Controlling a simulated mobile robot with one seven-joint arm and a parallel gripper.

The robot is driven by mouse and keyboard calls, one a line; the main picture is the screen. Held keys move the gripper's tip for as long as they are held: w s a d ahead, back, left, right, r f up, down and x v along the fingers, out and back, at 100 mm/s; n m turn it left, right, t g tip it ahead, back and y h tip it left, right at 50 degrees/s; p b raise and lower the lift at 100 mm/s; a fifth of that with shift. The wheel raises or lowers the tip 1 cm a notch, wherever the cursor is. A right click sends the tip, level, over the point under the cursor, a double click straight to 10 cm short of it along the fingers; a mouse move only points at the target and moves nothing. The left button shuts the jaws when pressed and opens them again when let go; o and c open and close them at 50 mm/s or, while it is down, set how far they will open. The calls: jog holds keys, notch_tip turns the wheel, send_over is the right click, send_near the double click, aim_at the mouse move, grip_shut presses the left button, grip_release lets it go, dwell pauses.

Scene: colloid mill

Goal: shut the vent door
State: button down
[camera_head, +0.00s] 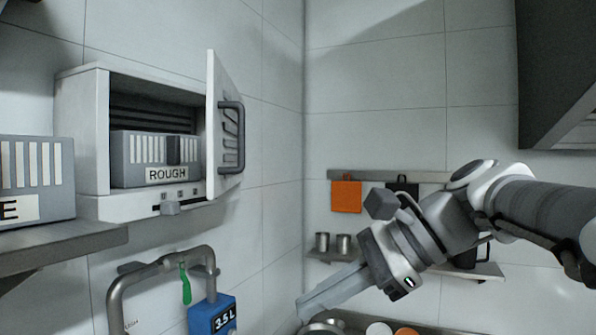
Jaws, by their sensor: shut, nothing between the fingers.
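Inside the housing sits a grey slotted block labelled ROUGH (158,158). My gripper (303,311) is shut and empty, pointing down and left. In the picture it is below and right of the door, apart from it.
A grey slotted block labelled E (35,178) stands on a shelf (62,242) at left. Below the housing are a bent pipe (118,290), a green tag (185,284) and a blue 3.5 L box (211,316).

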jog(key=w+r+m+g+y, duration=0.15)
jog(key=w+r+y, duration=0.25)
jog(key=r, duration=0.5)
jog(key=m+g+y, duration=0.2)
jog(key=g+y, duration=0.1)
send_near(214, 164)
jog(key=shift+n+t, duration=0.25)
jog(key=a, duration=0.4)
jog(key=s+a, duration=0.1)
jog(key=a, duration=0.1)
jog(key=shift+a+f+p, duration=0.1)
jog(key=shift+a+p, duration=0.25)
jog(key=a+m+t+p, duration=0.1)
jog(key=a+m+t, duration=0.2)
jog(key=a, duration=1)
jog(key=shift+a+t, duration=0.35)
jog(key=shift+t, duration=0.45)
jog(key=shift+d, duration=0.1)
